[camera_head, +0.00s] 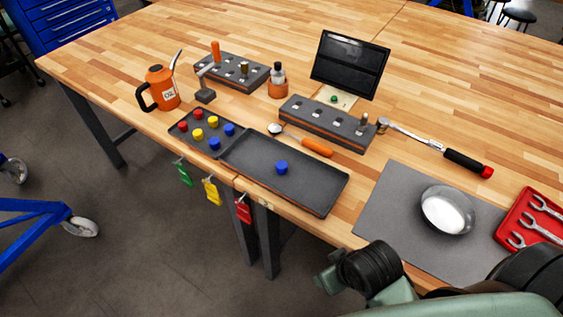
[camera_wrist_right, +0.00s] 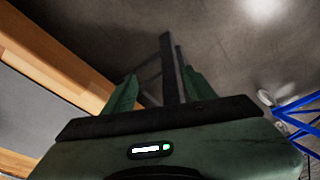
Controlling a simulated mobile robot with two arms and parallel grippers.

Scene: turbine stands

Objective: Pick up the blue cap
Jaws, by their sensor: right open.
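A blue cap (camera_head: 281,167) sits alone on the dark rectangular tray (camera_head: 315,190) near the table's front edge. More blue caps (camera_head: 214,143) sit with red and yellow ones in the smaller dark tray (camera_head: 186,140) to its left. My right gripper (camera_head: 324,283) is low in the head view, off the table's front edge and apart from the cap. In the right wrist view its two green fingers (camera_wrist_right: 162,90) stand apart with nothing between them. The cap does not show in that view. My left gripper is not in view.
A grey mat (camera_head: 385,205) with a metal bowl (camera_head: 446,210) lies right of the tray. A screwdriver with an orange handle (camera_head: 317,147) lies behind the tray, before a socket block (camera_head: 328,122). Coloured tags (camera_head: 212,191) hang from the front edge. An oil can (camera_head: 162,88) stands at the left.

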